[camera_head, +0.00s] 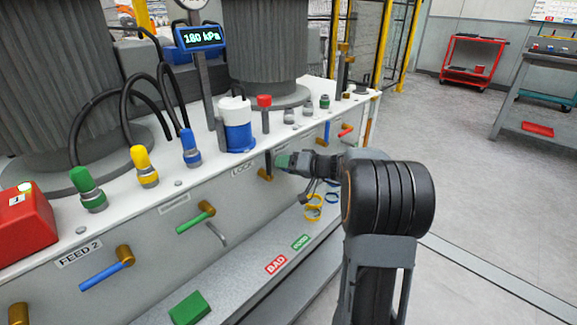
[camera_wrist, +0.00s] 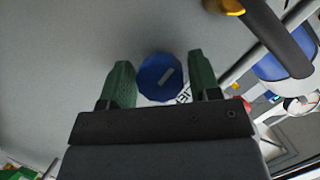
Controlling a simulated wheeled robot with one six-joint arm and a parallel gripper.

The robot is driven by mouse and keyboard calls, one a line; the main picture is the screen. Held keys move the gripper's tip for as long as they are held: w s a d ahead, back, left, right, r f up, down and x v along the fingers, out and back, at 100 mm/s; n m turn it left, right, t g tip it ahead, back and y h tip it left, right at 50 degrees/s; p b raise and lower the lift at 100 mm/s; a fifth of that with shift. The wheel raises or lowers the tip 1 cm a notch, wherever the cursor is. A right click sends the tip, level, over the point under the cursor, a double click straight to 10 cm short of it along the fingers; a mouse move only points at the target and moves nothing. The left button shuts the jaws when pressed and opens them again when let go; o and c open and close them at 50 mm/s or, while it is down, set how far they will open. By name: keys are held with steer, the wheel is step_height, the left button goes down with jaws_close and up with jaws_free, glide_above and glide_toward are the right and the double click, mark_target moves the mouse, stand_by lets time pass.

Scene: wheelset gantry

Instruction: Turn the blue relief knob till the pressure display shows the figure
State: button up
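The blue relief knob (camera_wrist: 162,77) is round with a pale pointer mark, on the grey panel in the wrist view. My gripper (camera_wrist: 163,82) has its two green fingers open, one on each side of the knob, with only narrow gaps at most. Whether they touch it or how deep they reach around it, I cannot tell. In the head view my gripper (camera_head: 281,161) is at the panel's front face, and the knob is hidden there. The pressure display (camera_head: 201,37) is a blue box on a post and reads 180 kPa.
Lever handles (camera_head: 196,217) stick out of the front panel left of my gripper. A white ledge (camera_head: 225,278) with BAD and GOOD labels runs below. Coloured fittings (camera_head: 190,148) and a blue-white container (camera_head: 238,136) stand on top. Grey floor (camera_head: 480,190) is clear to the right.

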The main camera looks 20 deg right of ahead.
steer(key=c, duration=0.7)
steer(key=shift+o, duration=0.2)
steer(key=shift+m, duration=0.3)
steer(key=shift+f+m+y+b, duration=0.15)
steer(key=shift+m+y+b, duration=0.6)
steer(key=shift+m, duration=0.35)
steer(key=m+t+y, duration=0.1)
steer(key=m, duration=0.2)
steer(key=shift+m, duration=0.4)
steer(key=m, duration=0.2)
steer(key=m+t+y+p, duration=0.1)
steer(key=m, duration=0.1)
steer(key=shift+y, duration=0.25)
steer(key=shift+m+t+p, duration=0.8)
steer(key=shift+m, duration=1.2)
